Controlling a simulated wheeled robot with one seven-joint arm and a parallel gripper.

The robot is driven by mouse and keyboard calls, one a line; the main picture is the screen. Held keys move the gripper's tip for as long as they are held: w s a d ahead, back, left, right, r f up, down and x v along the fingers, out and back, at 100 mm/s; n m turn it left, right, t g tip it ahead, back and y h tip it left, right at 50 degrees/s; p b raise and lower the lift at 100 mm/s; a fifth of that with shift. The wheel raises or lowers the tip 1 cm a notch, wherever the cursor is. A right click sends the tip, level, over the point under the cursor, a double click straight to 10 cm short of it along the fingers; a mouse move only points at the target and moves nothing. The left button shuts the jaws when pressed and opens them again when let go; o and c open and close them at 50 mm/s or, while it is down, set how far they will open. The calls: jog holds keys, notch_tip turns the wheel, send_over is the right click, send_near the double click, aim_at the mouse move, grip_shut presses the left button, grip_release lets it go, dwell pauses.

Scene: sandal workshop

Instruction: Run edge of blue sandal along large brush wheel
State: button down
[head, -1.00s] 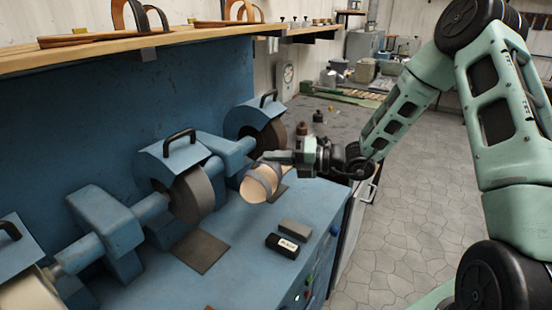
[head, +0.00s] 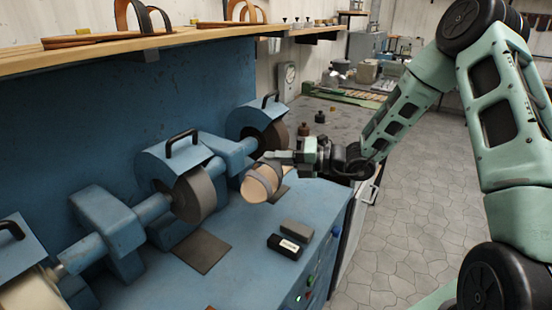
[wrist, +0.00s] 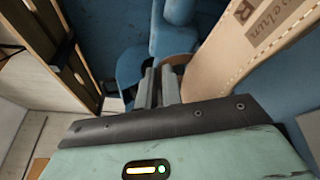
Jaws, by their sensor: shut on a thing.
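My gripper (head: 283,157) is shut on a sandal (head: 258,183) with a tan sole and a grey-blue strap. It holds the sandal tilted above the blue machine top. In the wrist view the fingers (wrist: 158,85) are closed, and the stitched tan sole (wrist: 240,55) with lettering extends to the upper right. The sandal is right of the grey wheel (head: 196,194) and in front of the brown wheel (head: 272,140), apparently apart from the grey one. I cannot tell whether it touches the brown wheel. Which wheel is the large brush is unclear.
A pale wheel (head: 28,292) is at the lower left on the same machine (head: 235,255). Two small blocks, black (head: 284,246) and grey (head: 297,230), lie on its top. A wooden shelf (head: 120,47) with sandals overhangs the wheels. Open floor (head: 415,225) is at the right.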

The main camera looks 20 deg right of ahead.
jog(key=shift+w+d+r+p, duration=0.15)
jog(key=shift+w+d+p, duration=0.05)
jog(key=shift+d+p, duration=0.1)
jog(key=shift+w+d, duration=0.2)
jog(key=shift+d, duration=0.1)
jog(key=shift+w+d+p, duration=0.1)
jog(key=shift+d+p, duration=0.15)
jog(key=shift+p, duration=0.1)
dwell(0.3)
jog(key=shift+d, duration=0.1)
jog(key=shift+w+d, duration=0.15)
jog(key=shift+d, duration=0.05)
jog(key=shift+w+d+p, duration=0.3)
jog(key=shift+d+p, duration=0.3)
jog(key=shift+d, duration=0.05)
jog(key=shift+w+d, duration=0.15)
jog(key=shift+d, duration=0.15)
jog(key=shift+w+d+p, duration=0.1)
jog(key=shift+d+p, duration=0.05)
jog(key=shift+p, duration=0.15)
dwell(0.9)
